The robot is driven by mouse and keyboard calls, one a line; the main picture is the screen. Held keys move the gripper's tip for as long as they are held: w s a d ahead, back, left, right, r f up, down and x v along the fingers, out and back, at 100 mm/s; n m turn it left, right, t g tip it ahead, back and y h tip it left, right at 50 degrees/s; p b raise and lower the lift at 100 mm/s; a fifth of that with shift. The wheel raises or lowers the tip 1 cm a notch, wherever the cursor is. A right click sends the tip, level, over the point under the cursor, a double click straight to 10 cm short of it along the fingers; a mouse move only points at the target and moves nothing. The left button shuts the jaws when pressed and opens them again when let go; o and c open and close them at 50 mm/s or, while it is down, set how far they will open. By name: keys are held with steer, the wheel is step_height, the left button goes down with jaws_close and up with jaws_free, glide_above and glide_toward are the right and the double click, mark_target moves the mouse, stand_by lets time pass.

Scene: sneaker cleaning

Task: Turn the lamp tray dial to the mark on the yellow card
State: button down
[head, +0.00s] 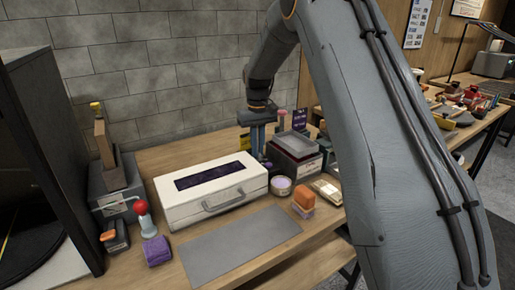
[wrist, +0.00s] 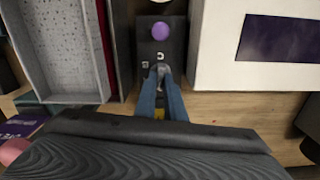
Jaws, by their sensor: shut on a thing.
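The white lamp tray (head: 211,205) with a dark purple window stands on the bench; its edge also shows at right in the wrist view (wrist: 215,60). A narrow black panel (wrist: 147,50) with a purple knob (wrist: 160,31) and small white marks lies beside it. My gripper (wrist: 162,78) points down at this panel, its blue fingers shut on a small dial, mostly hidden between the tips. In the head view my gripper (head: 258,148) is behind the tray's right end. A yellow patch (head: 245,141) shows behind the tray, perhaps the yellow card; its mark cannot be read.
Grey open boxes (head: 293,148) stand close to the right of my gripper. A round tin (head: 281,186), an orange block (head: 304,194) and a grey mat (head: 236,243) lie in front. A red-topped bottle (head: 145,220) and purple cloth (head: 157,250) stand at left.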

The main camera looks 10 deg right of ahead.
steer(key=m, duration=0.6)
steer(key=shift+d+p, duration=0.15)
steer(key=shift+p, duration=0.25)
steer(key=m, duration=0.6)
steer(key=shift+r+m+p, duration=0.1)
steer(key=shift+m+p, duration=0.2)
steer(key=m, duration=0.4)
steer(key=shift+s+d+m, duration=0.1)
steer(key=shift+m, duration=0.2)
steer(key=m, duration=0.4)
steer(key=shift+m+p, duration=0.3)
steer(key=shift+m, duration=0.1)
steer(key=c, duration=1.8)
jaws_free()
steer(key=shift+s, duration=0.1)
steer(key=shift+c, duration=0.2)
steer(key=shift+r+b, duration=0.9)
steer(key=shift+r, duration=2.95)
